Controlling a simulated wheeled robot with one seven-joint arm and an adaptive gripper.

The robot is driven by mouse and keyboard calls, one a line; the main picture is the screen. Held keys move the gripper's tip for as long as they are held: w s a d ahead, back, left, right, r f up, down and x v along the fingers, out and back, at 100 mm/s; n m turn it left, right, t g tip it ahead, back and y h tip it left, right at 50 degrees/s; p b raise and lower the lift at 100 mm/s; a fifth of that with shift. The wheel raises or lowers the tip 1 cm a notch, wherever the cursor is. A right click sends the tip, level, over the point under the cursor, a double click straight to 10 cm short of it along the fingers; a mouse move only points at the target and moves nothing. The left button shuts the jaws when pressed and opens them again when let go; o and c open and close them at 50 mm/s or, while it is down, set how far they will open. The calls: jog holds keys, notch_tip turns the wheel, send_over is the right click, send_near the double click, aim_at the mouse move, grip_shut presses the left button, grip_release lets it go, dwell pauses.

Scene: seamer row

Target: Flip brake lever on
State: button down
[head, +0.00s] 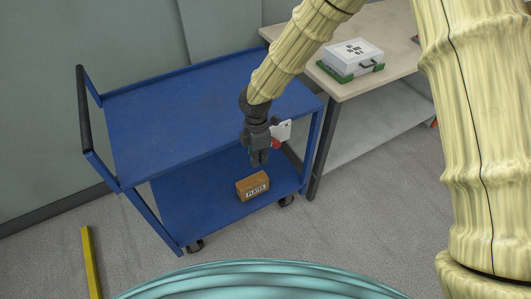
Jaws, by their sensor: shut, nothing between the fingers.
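A blue two-shelf cart (160,108) stands against the wall. Its casters (195,246) show under the near edge, with another caster (286,201) at the right. I cannot clearly make out a brake lever; a small red part (275,144) shows just right of my gripper, below a white plate (282,130), and I cannot tell what it belongs to. My gripper (259,161) points down at the near right side of the cart, in front of the upper shelf's edge in the picture. It is shut and empty. Its distance from the cart is unclear.
A brown box (252,186) with a label lies on the cart's lower shelf below my gripper. A bench (385,75) at the right carries a white case (351,54) on a green base. A yellow strip (91,262) lies on the floor at left. Grey floor in front is mostly clear.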

aim_at(277, 143)
jog(key=w+a+r+n+t+h, duration=0.1)
jog(key=w+a+r+n, duration=0.1)
jog(key=w+r, duration=0.2)
jog(key=shift+r+n+b, duration=0.3)
jog(key=shift+r+b, duration=0.05)
jog(key=shift+r, duration=0.05)
jog(key=shift+f, duration=0.1)
jog(key=w+d+f+p, duration=0.2)
jog(key=d+f, duration=0.2)
jog(key=f, duration=0.4)
jog(key=shift+w+p, duration=0.35)
jog(key=shift+r, duration=0.1)
jog(key=shift+d+r+p, duration=0.1)
jog(key=shift+p, duration=0.25)
